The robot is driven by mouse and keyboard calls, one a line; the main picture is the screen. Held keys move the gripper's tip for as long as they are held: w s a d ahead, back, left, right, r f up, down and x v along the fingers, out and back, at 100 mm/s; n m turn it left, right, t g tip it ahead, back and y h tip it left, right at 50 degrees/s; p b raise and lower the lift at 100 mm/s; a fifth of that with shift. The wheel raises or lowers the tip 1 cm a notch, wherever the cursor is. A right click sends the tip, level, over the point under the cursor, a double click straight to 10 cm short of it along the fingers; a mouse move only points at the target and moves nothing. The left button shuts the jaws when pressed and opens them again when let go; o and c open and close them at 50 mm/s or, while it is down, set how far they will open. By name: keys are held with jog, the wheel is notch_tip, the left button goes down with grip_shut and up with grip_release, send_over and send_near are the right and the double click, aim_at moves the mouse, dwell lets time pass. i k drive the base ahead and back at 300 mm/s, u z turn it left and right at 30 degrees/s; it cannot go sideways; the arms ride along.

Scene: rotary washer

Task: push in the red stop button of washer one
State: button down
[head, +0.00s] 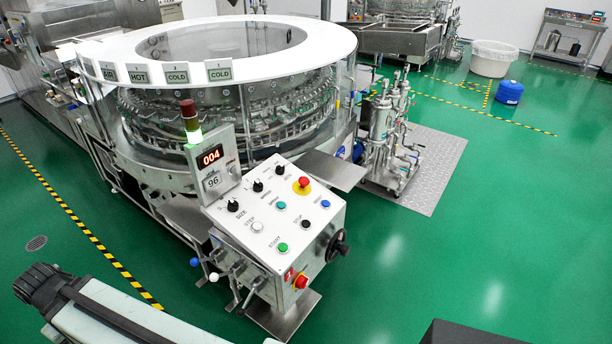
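The washer's control panel (270,215) is a sloped steel box in front of the large round washer (230,100). A red mushroom button (303,182) on a yellow base sits at the panel's upper right; I cannot tell if it is pressed in. A black button (305,224) below it seems labelled STOP. A green button (283,247), teal button (281,206), blue button (324,204) and white button (257,226) share the panel. My arm shows at the lower left; my gripper's fingertips are not visible.
A display post (211,165) reading 004 and 96 stands at the panel's left. A black handwheel (338,245) juts from its right side, and levers (215,277) stick out at the lower left. Pump equipment (390,130) stands behind right. Green floor (480,240) is open to the right.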

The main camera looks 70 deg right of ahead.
aim_at(303, 181)
jog(key=k, duration=1.25)
jog(key=z, duration=0.55)
jog(key=i, duration=1)
jog(key=u, duration=0.05)
